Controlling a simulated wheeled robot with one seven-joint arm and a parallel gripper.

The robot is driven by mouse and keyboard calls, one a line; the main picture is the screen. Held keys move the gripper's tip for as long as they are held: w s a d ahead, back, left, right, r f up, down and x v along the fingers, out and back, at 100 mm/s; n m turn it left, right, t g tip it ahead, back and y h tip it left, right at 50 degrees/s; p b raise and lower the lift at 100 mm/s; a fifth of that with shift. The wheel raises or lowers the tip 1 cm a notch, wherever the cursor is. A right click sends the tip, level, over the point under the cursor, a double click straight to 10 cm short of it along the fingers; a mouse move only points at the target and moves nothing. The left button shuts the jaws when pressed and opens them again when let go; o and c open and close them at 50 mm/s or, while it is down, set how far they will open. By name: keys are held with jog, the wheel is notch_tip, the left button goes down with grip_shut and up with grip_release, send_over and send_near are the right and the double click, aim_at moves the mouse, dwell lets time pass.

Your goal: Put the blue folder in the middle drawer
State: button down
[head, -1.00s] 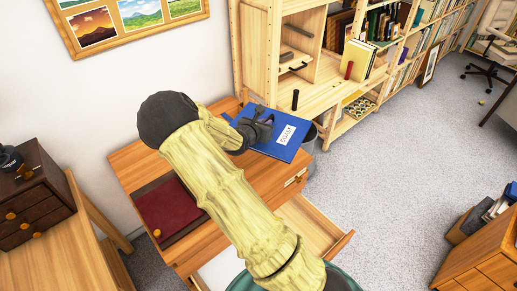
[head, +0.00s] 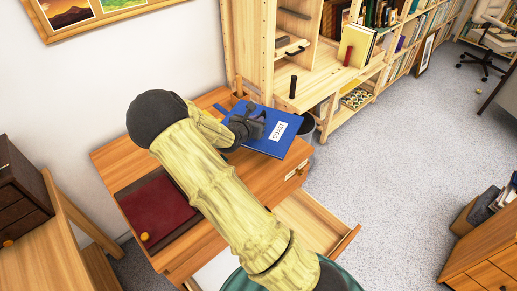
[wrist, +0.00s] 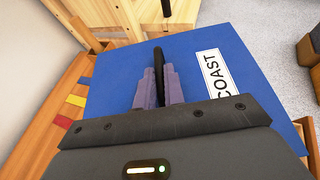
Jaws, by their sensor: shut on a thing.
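The blue folder (head: 285,118), with a white label reading COAST, is held above the right back part of a wooden desk cabinet (head: 112,158). My gripper (head: 262,119) is shut on the folder by a dark upright piece standing on its face. In the wrist view, my gripper's fingers (wrist: 160,85) close around that dark piece, with the folder (wrist: 120,72) spread flat beneath. An open wooden drawer (head: 308,217) sticks out of the cabinet's front, partly hidden by my arm. I cannot tell whether it is the middle one. A labelled front with a knob (head: 300,171) sits above it, shut.
A dark red folder (head: 160,208) lies in a recess in the desktop. A tall wooden shelf (head: 262,45) with books stands behind the desk. A small dark chest of drawers (head: 20,190) is at the left.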

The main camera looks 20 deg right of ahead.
notch_tip(320, 180, down, 6)
jog(key=shift+w+r, duration=0.15)
jog(key=shift+d, duration=0.2)
jog(key=shift+a, duration=0.1)
jog(key=f, duration=0.3)
jog(key=shift+a+f, duration=0.15)
jog(key=shift+a, duration=0.05)
jog(key=shift+d+f, duration=0.1)
jog(key=shift+f, duration=0.35)
jog(key=shift+s, duration=0.2)
jog(key=c, duration=1.5)
grip_release()
jog(key=shift+f, duration=0.15)
jog(key=shift+c, duration=0.2)
jog(key=shift+o, duration=0.2)
